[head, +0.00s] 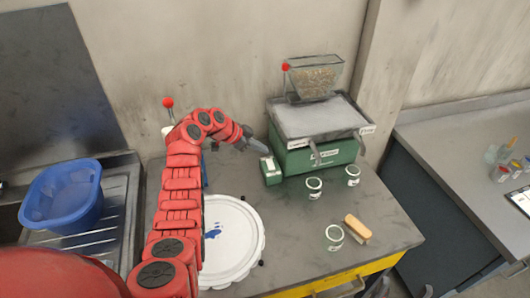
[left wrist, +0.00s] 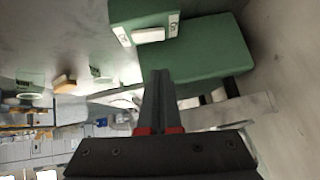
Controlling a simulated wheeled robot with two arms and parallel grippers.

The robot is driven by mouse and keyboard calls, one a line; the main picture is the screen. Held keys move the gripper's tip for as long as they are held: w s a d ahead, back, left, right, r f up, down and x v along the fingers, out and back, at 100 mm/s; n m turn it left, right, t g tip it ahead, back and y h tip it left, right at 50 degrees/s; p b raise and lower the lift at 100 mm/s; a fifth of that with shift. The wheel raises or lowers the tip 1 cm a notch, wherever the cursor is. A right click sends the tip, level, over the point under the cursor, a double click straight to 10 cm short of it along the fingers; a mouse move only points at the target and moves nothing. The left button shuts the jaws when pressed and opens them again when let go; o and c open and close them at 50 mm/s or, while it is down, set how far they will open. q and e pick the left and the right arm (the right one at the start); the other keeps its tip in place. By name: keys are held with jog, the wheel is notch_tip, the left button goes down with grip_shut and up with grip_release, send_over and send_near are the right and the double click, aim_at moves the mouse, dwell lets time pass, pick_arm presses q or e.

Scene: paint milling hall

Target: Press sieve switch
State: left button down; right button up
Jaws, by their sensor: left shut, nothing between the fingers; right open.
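The sieve machine is a green box (head: 318,155) with a grey top, standing at the back of the bench. A small green switch box (head: 272,178) with a pale face sits at its left front corner. In the left wrist view the switch box (left wrist: 144,12) carries a white rocker (left wrist: 149,35) between two small labels. My left gripper (head: 262,148) is shut and empty, just behind and left of the switch box; its fingertips (left wrist: 160,72) appear below the rocker, contact unclear. My right gripper (head: 378,288) shows only partly at the bottom edge, open.
Several glass jars (head: 314,188) and a wood-handled brush (head: 357,229) stand right of a round white lid (head: 232,245). A clear hopper (head: 314,78) is above the sieve. Bare bench lies between lid and jars.

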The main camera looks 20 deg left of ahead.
aim_at(270, 160)
pick_arm(q)
jog(key=f, duration=0.1)
jog(key=f+p, duration=0.1)
jog(key=w+d+f, duration=0.1)
jog(key=shift+w+f+p, duration=0.1)
jog(key=shift+p, duration=0.2)
jog(key=shift+w+a+f, duration=0.1)
jog(key=shift+w+f, duration=0.05)
jog(key=shift+f, duration=1)
jog(key=shift+f, duration=0.15)
jog(key=b, duration=0.8)
jog(key=shift+w+a+f+g+b, duration=0.1)
jog(key=shift+w+f+g+b, duration=0.2)
jog(key=shift+f+b, duration=0.1)
jog(key=shift+r+p, duration=0.35)
jog(key=shift+p, duration=0.15)
jog(key=shift+s, duration=0.1)
